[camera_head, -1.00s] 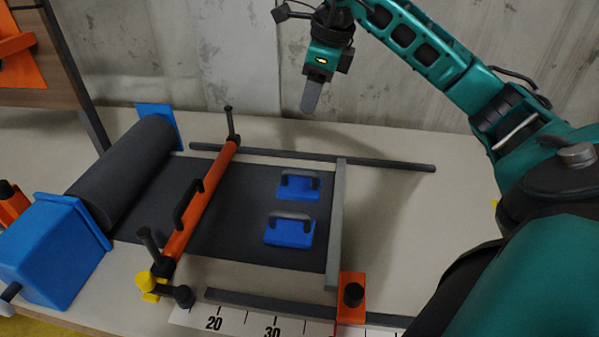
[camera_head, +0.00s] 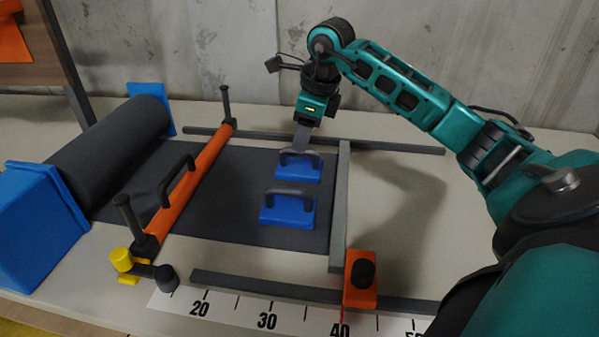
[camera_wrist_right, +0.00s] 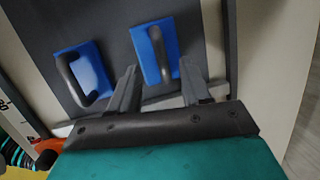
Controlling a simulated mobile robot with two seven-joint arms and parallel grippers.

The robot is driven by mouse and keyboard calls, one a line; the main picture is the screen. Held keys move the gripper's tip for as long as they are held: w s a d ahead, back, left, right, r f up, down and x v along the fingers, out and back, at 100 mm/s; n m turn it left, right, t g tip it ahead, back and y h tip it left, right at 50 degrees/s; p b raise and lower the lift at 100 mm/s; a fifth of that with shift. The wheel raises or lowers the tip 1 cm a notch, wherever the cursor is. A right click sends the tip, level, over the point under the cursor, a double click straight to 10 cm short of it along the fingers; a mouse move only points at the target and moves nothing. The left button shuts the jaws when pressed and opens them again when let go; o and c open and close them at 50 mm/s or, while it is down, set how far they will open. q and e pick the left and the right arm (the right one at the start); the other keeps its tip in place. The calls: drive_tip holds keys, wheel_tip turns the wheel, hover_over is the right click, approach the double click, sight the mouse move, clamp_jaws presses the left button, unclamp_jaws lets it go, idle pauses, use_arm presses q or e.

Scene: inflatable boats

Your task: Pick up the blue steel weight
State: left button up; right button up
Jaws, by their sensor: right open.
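Two blue steel weights with grey bar handles lie on a dark sheet (camera_head: 240,170). The far blue weight (camera_head: 308,173) is below my right gripper (camera_head: 301,148), and the near blue weight (camera_head: 290,210) lies in front of it. In the right wrist view, the far weight (camera_wrist_right: 150,65) is ahead of my open right gripper (camera_wrist_right: 160,68), its handle roughly between the fingertips. The near weight (camera_wrist_right: 97,62) is to the left there, outside the fingers. The gap between fingertips and handle is hard to judge. My left gripper is not in view.
A dark roll (camera_head: 110,145) feeds the sheet at the left. An orange bar (camera_head: 190,185) with black handles crosses the sheet. A grey bar (camera_head: 340,200) lies along its right edge, near an orange block (camera_head: 361,280) and a ruler strip (camera_head: 235,308). The table is clear further right.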

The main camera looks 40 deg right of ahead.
sight(298, 169)
drive_tip(key=x, duration=0.3)
drive_tip(key=b+x, duration=0.1)
drive_tip(key=x, duration=0.1)
drive_tip(key=shift+w+d+f, duration=0.1)
drive_tip(key=shift+d+f, duration=0.1)
drive_tip(key=shift+f, duration=0.2)
drive_tip(key=c, duration=0.7)
clamp_jaws()
idle(0.3)
drive_tip(key=shift+r, duration=0.2)
